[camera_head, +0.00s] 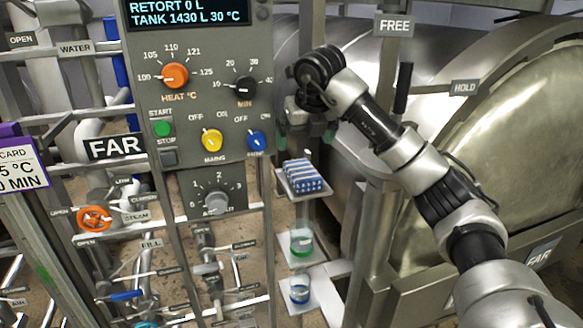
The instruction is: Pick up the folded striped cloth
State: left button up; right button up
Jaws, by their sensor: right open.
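The folded striped cloth (301,175), blue and white, lies on a small pale shelf (308,194) just right of the control panel. My right arm reaches in from the lower right. My right gripper (306,135) points down above the cloth, apart from it, with its fingers spread and nothing between them. Part of the gripper is hidden behind its own wrist. My left gripper is not in view.
The grey control panel (180,120) with knobs and buttons stands close left of the cloth. Two small cups, one with green (301,243) and one with blue (299,290), sit on lower shelves. The large metal retort (500,150) fills the right side.

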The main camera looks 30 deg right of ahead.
aim_at(301, 167)
jog(key=shift+s+d+f, duration=0.1)
jog(key=shift+f, duration=0.35)
notch_tip(301, 167, down, 3)
jog(key=shift+d+r+p, duration=0.15)
jog(key=shift+p, duration=0.45)
jog(key=shift+w+f, duration=0.3)
jog(key=shift+w, duration=0.05)
jog(key=p+x, duration=0.2)
jog(key=x, duration=0.2)
jog(key=shift+w+f+p, duration=0.1)
jog(key=shift+w+p, duration=0.2)
jog(key=shift+p, duration=0.05)
jog(key=shift+w+d+f, duration=0.1)
jog(key=shift+f, duration=0.35)
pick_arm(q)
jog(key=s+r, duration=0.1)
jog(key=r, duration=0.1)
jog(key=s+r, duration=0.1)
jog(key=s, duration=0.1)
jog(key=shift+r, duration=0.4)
pick_arm(e)
jog(key=shift+f, duration=0.15)
jog(key=shift+c, duration=0.2)
